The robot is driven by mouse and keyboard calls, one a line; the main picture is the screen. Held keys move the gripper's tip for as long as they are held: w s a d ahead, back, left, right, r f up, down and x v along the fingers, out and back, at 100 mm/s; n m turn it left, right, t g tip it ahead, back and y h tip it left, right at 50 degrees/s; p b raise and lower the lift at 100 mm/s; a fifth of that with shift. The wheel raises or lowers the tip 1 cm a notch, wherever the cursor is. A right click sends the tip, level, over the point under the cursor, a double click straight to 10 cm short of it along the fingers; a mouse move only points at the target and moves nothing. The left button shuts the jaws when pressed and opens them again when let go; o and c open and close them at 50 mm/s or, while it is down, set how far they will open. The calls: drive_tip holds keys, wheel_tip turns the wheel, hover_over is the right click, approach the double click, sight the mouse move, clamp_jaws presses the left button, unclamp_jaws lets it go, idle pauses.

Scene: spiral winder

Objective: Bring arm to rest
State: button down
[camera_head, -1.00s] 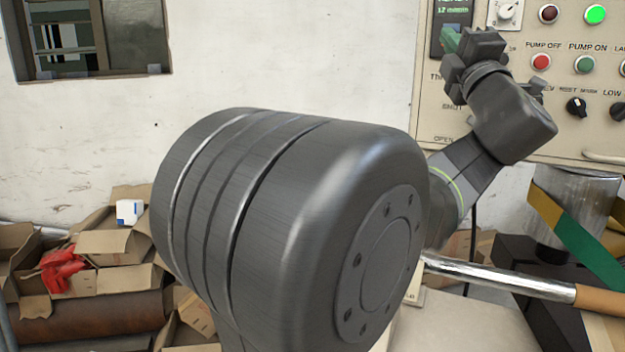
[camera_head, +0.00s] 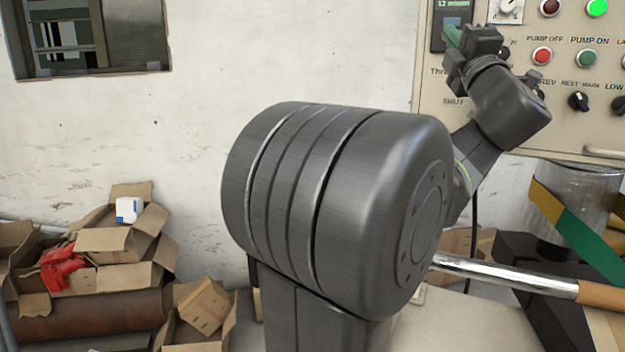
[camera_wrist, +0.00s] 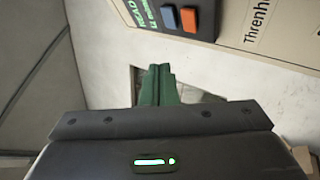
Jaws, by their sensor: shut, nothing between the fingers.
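My gripper (camera_head: 452,34) is at the upper right in the head view, in front of the left part of the control panel. Its green fingers also show in the wrist view (camera_wrist: 157,84), shut together with nothing between them. The fingers point up and left in the head view. Whether they touch the panel cannot be told there; in the wrist view they appear clear of it. My arm is folded up, and its large grey joint fills the middle of the head view.
The control panel (camera_head: 470,125) has several buttons and knobs. A metal roller bar (camera_head: 500,275) and a green-and-yellow strip (camera_head: 575,235) lie at the right. The wall between is bare.

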drive_tip(key=s+a+p, duration=0.2)
drive_tip(key=s, duration=0.2)
drive_tip(key=w+m+h+p, duration=0.1)
drive_tip(key=m+h+p, duration=0.1)
drive_tip(key=m+h, duration=0.1)
drive_tip(key=w+d+m+t+h+p, duration=0.1)
drive_tip(key=w+m+h+p, duration=0.1)
drive_tip(key=m+h, duration=0.1)
drive_tip(key=w+d+m+t+h+p, duration=0.1)
drive_tip(key=w+m+h+p, duration=0.1)
drive_tip(key=m+h, duration=0.2)
drive_tip(key=shift+w+r+m+p, duration=0.15)
drive_tip(key=shift+w+m+p, duration=0.2)
drive_tip(key=shift+m, duration=0.45)
